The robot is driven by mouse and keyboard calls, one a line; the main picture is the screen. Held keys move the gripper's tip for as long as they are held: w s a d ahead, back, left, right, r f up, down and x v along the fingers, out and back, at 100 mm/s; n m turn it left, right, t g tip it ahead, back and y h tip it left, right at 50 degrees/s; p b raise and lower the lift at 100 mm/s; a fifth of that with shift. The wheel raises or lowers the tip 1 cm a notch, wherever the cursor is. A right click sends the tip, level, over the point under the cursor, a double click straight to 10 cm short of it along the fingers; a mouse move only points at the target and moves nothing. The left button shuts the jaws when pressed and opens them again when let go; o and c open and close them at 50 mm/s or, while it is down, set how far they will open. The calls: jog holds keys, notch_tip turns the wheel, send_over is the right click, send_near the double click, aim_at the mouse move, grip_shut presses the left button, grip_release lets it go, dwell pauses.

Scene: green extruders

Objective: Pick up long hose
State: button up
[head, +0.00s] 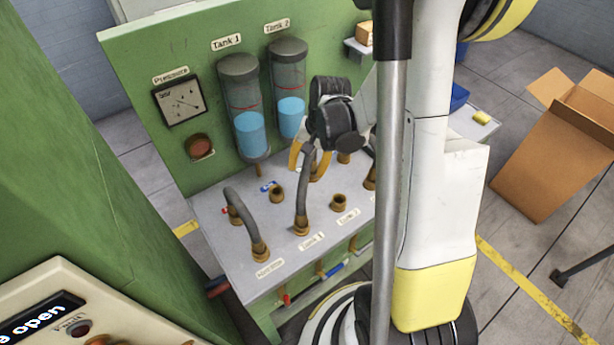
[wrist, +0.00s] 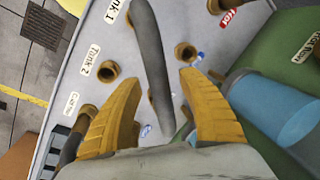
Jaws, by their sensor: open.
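A long grey hose (head: 304,190) rises from the brass fitting by the Tank 1 label on the bench top and bends over at its upper end. My gripper (head: 308,168) is at its upper part, with yellow fingers spread. In the wrist view the hose (wrist: 152,60) runs between the two open fingers (wrist: 160,82), with visible gaps at the fingertips. The hose's far end is hidden behind my gripper. A shorter grey hose (head: 247,214) arches between two fittings at the left of the bench.
The grey bench top (head: 285,258) carries several brass fittings, including an empty one (head: 339,203) by Tank 2. The green panel (head: 150,60) with two tanks (head: 248,128) stands close behind my gripper. A cardboard box (head: 535,165) stands on the floor at right.

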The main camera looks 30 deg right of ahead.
jog(key=shift+s, duration=0.1)
grip_shut()
jog(key=shift+r, duration=0.1)
